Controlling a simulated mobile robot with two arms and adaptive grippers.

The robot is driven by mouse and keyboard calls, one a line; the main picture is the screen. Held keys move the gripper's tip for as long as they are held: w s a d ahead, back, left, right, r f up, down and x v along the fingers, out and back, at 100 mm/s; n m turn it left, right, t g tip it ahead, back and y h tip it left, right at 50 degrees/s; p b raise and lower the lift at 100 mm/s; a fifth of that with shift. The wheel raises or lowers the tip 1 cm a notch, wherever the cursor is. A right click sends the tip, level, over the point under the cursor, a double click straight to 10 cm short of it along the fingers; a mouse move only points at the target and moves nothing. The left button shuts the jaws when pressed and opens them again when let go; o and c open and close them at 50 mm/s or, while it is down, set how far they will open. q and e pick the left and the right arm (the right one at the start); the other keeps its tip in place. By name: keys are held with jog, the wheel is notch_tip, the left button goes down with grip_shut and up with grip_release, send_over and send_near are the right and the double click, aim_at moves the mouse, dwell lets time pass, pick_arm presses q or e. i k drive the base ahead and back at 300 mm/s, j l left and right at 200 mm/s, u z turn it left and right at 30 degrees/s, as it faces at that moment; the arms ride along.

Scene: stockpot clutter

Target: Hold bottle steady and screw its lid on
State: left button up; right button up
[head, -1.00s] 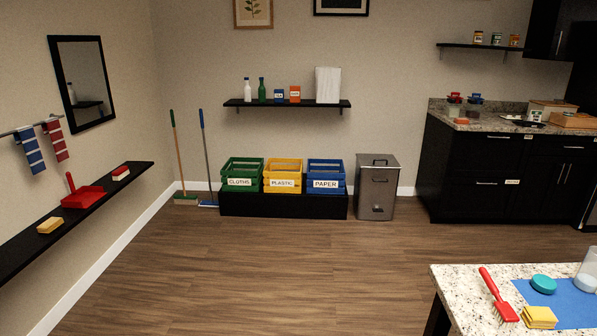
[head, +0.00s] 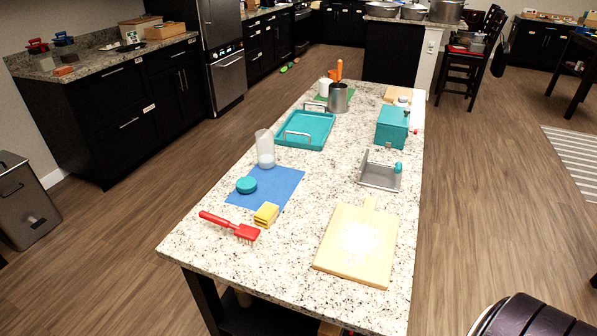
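The clear, pale bottle (head: 265,146) stands upright at the far side of a blue mat (head: 278,187) on the speckled island counter. Its top shows no lid. A teal round lid (head: 246,185) lies flat near the mat's left edge, apart from the bottle. Neither of my grippers is in view.
A red brush (head: 229,225) and yellow sponges (head: 266,214) lie near the mat. A cutting board (head: 335,250), grey metal tray (head: 380,176), teal tray (head: 320,128), teal box (head: 392,127) and metal canister (head: 338,98) share the counter. Floor is open along its left side.

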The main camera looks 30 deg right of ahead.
aim_at(266, 150)
jog(key=i+j+z, duration=0.45)
jog(key=z, duration=0.25)
jog(key=i+j+z, duration=0.15)
jog(key=j+z, duration=0.2)
jog(key=i+j+z, duration=0.1)
jog(key=j+z, duration=0.25)
jog(key=j, duration=0.15)
jog(key=j+z, duration=0.4)
